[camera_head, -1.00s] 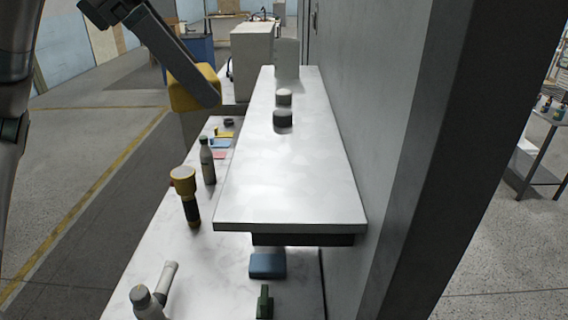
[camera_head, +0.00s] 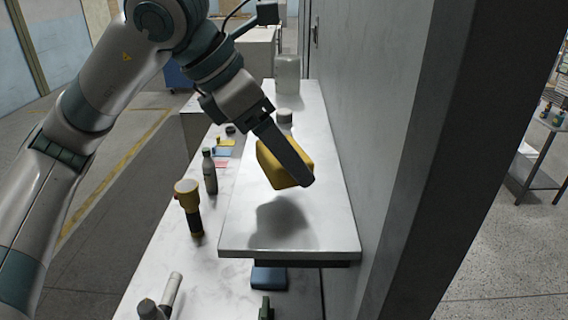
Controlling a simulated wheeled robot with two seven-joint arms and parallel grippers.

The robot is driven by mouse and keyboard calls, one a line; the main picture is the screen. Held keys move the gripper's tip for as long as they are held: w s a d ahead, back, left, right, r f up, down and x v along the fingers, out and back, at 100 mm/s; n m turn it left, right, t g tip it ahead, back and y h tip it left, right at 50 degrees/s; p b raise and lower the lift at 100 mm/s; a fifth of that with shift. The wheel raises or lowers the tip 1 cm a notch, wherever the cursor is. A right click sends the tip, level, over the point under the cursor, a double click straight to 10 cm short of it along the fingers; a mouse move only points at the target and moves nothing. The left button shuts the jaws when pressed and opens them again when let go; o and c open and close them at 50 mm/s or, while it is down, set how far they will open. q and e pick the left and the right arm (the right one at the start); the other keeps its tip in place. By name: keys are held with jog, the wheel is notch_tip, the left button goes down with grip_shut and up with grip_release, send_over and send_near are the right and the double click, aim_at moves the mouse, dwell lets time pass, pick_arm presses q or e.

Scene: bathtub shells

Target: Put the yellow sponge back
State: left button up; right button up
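The yellow sponge (camera_head: 272,168) is a yellow block in the head view, held above the white raised shelf (camera_head: 290,240). A dark shadow lies on the shelf below it, so it appears to hang clear of the surface. My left gripper (camera_head: 292,168) is shut on the sponge, with one dark finger across its right side; the other finger is hidden. My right gripper is not in view.
A white jar (camera_head: 285,116) and a larger pale container (camera_head: 287,74) stand farther back on the shelf. A grey wall borders the shelf on the right. A flashlight (camera_head: 190,208), a bottle (camera_head: 209,170) and a blue block (camera_head: 269,277) are on the lower counter.

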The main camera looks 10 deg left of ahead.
pick_arm(q)
jog(key=shift+f, duration=0.1)
jog(key=shift+f+p, duration=0.95)
jog(key=shift+f, duration=0.95)
jog(key=shift+f, duration=0.1)
jog(key=shift+f, duration=0.1)
jog(key=o, duration=0.9)
jog(key=shift+r, duration=0.25)
